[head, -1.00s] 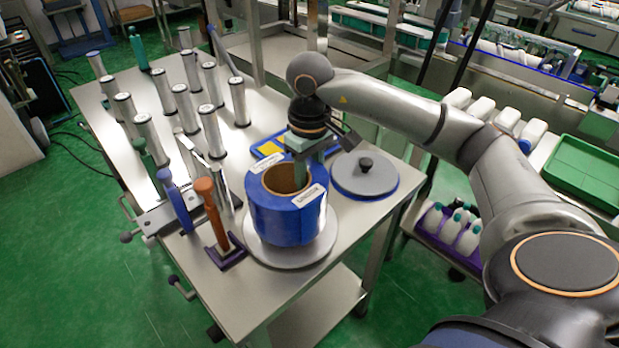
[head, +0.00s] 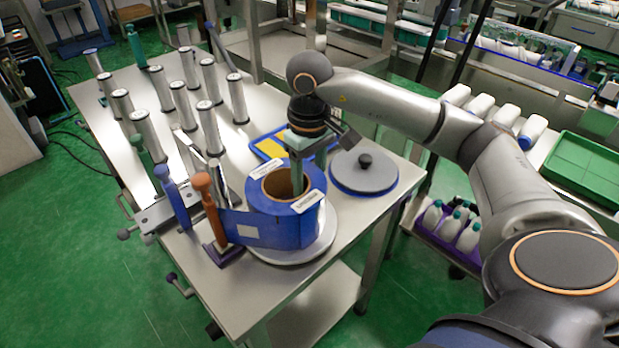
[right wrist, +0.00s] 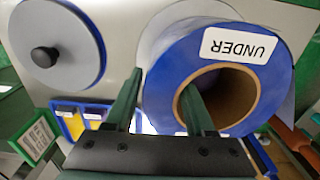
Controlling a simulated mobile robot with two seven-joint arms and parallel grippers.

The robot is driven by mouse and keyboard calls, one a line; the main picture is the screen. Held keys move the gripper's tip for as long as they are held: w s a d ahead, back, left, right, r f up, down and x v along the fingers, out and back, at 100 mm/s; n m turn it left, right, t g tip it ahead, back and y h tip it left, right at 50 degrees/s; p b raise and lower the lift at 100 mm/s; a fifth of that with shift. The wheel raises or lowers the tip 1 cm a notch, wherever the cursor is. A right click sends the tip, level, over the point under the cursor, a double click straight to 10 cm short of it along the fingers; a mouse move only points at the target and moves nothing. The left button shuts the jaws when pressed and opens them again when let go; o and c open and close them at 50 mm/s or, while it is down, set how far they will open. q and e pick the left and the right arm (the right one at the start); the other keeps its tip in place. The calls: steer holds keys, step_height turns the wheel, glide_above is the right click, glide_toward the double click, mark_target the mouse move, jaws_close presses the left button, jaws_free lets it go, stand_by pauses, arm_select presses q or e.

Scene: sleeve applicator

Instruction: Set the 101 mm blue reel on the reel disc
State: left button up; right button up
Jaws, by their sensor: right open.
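The blue reel (head: 285,222) stands upright on the round grey reel disc (head: 322,248) near the table's front corner. A flat blue strip (head: 247,231) with a pale patch now sticks out from its left side. The reel's brown core is hollow, and white labels lie on its top; one reads "UNDER" in the right wrist view (right wrist: 280,85). My right gripper (right wrist: 158,82) is open and straddles the reel wall, one finger in the core and one outside. Whether the fingers touch the wall I cannot tell. My left gripper is not in view.
A grey lid-like disc with a black knob (head: 364,174) lies right of the reel. An orange-brown handled post (head: 207,195) and a blue one (head: 173,195) stand close on the left. Several silver cylinders (head: 180,105) fill the table's left side. A blue tray (head: 268,146) lies behind the reel.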

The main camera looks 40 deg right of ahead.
steer(key=shift+a, duration=0.2)
steer(key=shift+r+p, duration=0.6)
step_height(320, 180, up, 11)
steer(key=p, duration=0.2)
steer(key=shift+p, duration=0.3)
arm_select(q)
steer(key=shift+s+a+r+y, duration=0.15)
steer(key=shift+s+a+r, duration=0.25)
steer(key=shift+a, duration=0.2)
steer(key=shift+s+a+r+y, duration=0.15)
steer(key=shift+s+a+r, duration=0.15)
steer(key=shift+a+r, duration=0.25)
arm_select(e)
steer(key=shift+d+r, duration=0.1)
steer(key=shift+r, duration=0.4)
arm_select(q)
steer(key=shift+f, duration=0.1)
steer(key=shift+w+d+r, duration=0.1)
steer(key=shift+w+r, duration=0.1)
